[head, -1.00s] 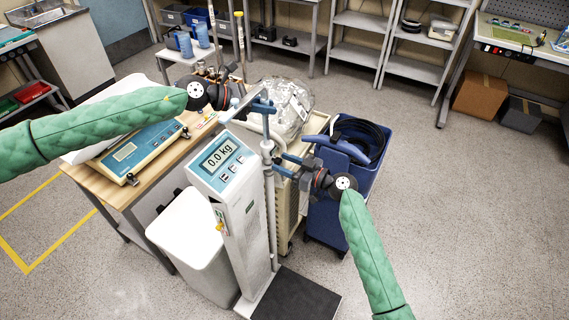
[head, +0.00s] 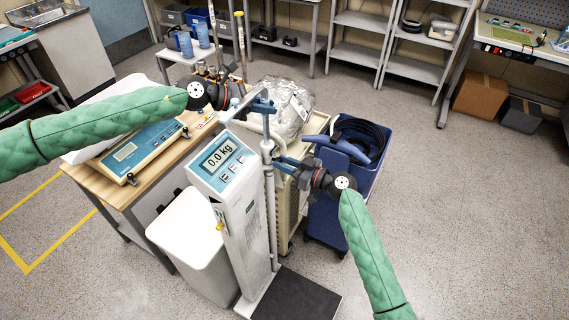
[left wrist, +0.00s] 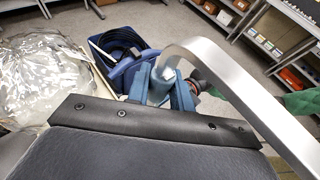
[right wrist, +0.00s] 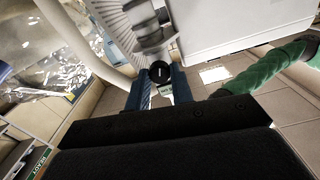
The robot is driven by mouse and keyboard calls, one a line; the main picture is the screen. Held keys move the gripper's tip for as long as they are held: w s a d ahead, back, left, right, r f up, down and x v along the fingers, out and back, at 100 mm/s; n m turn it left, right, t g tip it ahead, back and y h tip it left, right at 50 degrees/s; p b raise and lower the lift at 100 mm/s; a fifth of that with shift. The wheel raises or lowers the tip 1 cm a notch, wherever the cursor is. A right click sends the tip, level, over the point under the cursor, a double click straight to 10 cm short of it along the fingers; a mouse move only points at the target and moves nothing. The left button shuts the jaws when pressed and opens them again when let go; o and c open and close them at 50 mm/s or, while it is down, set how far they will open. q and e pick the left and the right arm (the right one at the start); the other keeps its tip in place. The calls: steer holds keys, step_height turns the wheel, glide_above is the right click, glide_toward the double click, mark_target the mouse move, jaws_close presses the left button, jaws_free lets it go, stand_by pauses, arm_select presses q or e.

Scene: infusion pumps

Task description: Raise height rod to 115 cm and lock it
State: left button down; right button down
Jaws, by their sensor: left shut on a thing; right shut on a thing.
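The column scale (head: 238,220) stands upright with a display (head: 219,155) reading 0.0 kg. The height rod (head: 267,132) rises beside it, with a grey angled arm (left wrist: 235,82) at its top. My left gripper (head: 259,106) is shut on the rod's top end; its blue fingers (left wrist: 160,88) flank it in the left wrist view. My right gripper (head: 279,165) is lower, at the collar on the column. Its blue fingers (right wrist: 156,88) are shut on a round black knob (right wrist: 160,71). Any height marks on the rod are too small to read.
A wooden table (head: 125,190) with a bench scale (head: 140,148) and a white bin (head: 190,245) stand left of the column. A cream cart (head: 315,124) with a clear bag (head: 285,100) and a blue cart (head: 330,215) stand behind it. The floor at right is clear.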

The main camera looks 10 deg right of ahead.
steer(key=shift+d+m, duration=0.1)
steer(key=shift+m, duration=4.7)
steer(key=c, duration=1.2)
jaws_free()
steer(key=v, duration=1.2)
steer(key=shift+w, duration=0.1)
